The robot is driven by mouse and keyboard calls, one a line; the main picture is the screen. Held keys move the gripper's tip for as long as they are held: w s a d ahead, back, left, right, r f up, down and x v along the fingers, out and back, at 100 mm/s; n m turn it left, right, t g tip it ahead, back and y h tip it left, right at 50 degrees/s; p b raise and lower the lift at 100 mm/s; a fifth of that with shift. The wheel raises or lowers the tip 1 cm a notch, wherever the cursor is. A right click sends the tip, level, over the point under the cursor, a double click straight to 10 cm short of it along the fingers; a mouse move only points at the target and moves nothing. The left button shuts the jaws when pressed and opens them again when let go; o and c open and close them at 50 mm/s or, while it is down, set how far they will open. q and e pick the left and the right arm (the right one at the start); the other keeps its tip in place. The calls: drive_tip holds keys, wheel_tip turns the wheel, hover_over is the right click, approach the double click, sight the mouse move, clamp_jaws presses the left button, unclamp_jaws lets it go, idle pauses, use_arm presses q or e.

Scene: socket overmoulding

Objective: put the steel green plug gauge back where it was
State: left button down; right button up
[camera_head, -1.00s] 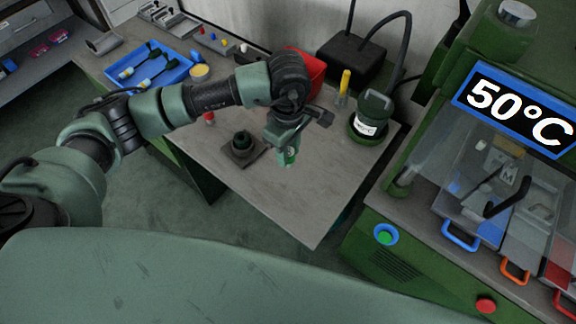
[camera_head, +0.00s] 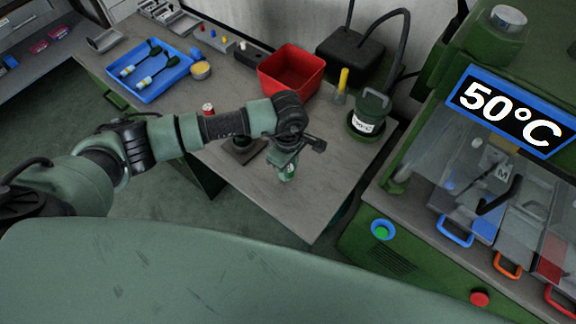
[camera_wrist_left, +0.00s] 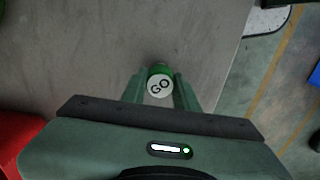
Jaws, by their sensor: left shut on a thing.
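My left gripper (camera_head: 287,166) is over the right part of the grey workbench and shut on a green plug gauge (camera_head: 288,175). In the left wrist view the gauge's round white end, marked "GO" (camera_wrist_left: 159,86), shows between the two green fingers (camera_wrist_left: 159,95); its lower part is hidden. A blue tray (camera_head: 185,72) at the back left of the bench holds other dark-handled tools. A dark square block (camera_head: 240,158) on the bench is partly covered by my left arm. My right gripper is not in view.
A red bin (camera_head: 268,75), a yellow-handled tool (camera_head: 343,82) and a green pot (camera_head: 364,122) stand at the back. A red-topped small item (camera_head: 208,109) is behind my arm. The green machine (camera_head: 400,235) is at right. The bench's front right is clear.

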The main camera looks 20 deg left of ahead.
use_arm(q)
drive_tip(key=c, duration=1.1)
unclamp_jaws()
drive_tip(key=shift+f, duration=0.1)
drive_tip(key=shift+o, duration=0.2)
drive_tip(key=shift+w+r, duration=0.1)
drive_tip(key=shift+r, duration=0.3)
wheel_tip(320, 180, up, 12)
drive_tip(key=b, duration=0.3)
drive_tip(key=shift+f, duration=0.25)
